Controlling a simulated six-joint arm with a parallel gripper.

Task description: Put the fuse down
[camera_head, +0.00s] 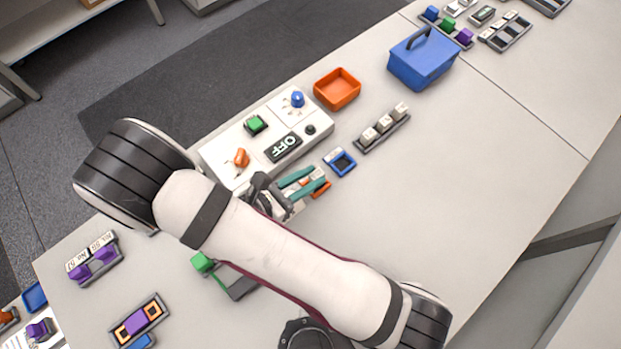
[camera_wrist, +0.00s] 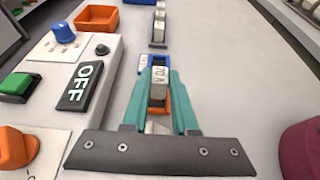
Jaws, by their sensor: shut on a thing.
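The fuse (camera_wrist: 158,82) is a small pale block with dark lettering, seen in the wrist view. My gripper (camera_wrist: 159,88) has teal fingers, shut on the fuse from both sides. An orange square holder (camera_wrist: 165,103) shows below and around the fuse; it also shows beside the fingers in the head view (camera_head: 321,189). I cannot tell whether the fuse touches it. A blue square holder (camera_wrist: 143,63) lies just beyond the fingers; in the head view it is the blue frame (camera_head: 351,161) right of my gripper (camera_head: 307,180). In the head view the fuse is mostly hidden.
A white control panel (camera_head: 222,151) with a display reading OFF stands beside my gripper. A rack (camera_head: 363,146) with several pale blocks lies beyond the blue holder. An orange bin (camera_head: 337,101) and blue box (camera_head: 428,76) stand farther back. The table to the right is clear.

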